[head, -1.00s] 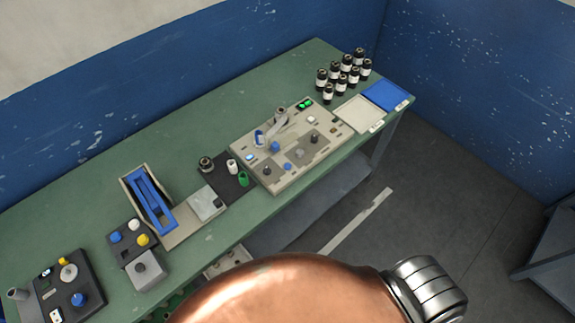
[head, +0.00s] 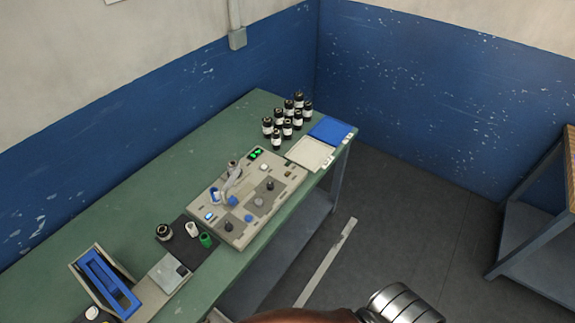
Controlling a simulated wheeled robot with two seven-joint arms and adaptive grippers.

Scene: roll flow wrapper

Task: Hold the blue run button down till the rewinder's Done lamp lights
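The beige machine (head: 256,232), which looks like the rewinder, stands on the green bench with knobs, posts and a grey arm on top. A blue knob or button (head: 232,200) sits near its middle. A smaller blue button (head: 248,218) is nearer its front edge. I cannot tell which one is the run button. A small pale-blue lit square (head: 209,216) is at its left end, and green lit marks (head: 255,154) are at its far end. Lamp labels are too small to read. Neither of my grippers is in view.
Several dark bottles (head: 276,142) stand at the bench's far end beside a white tray (head: 309,153) and a blue tray (head: 330,131). Left of the machine are a dark mat (head: 180,243) with small cylinders and a blue-framed fixture (head: 108,282).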

